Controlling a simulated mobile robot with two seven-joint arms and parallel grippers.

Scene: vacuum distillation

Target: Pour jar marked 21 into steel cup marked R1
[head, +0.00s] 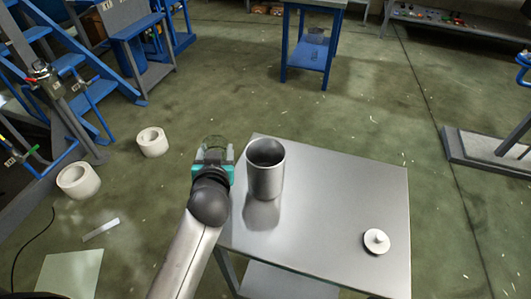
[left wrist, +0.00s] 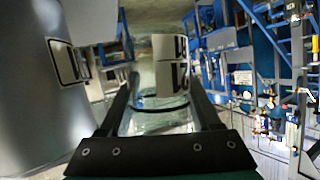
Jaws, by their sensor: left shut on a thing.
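My left gripper (head: 214,160) is shut on a clear glass jar (head: 215,145), just left of the steel cup, near the table's left edge. In the left wrist view the jar (left wrist: 150,122) sits between the two dark fingers, with a white label (left wrist: 172,72) bearing dark marks I cannot read surely. The steel cup (head: 266,178) stands upright and open on the table; its inside is dark. In the left wrist view the cup (left wrist: 35,110) fills the left side, with a small label on its wall. The jar's contents and exact tilt are unclear. My right gripper is out of view.
The grey metal table (head: 330,205) is mostly clear right of the cup. A round knobbed lid (head: 376,241) lies near its right front corner. A blue bench (head: 309,50) stands behind.

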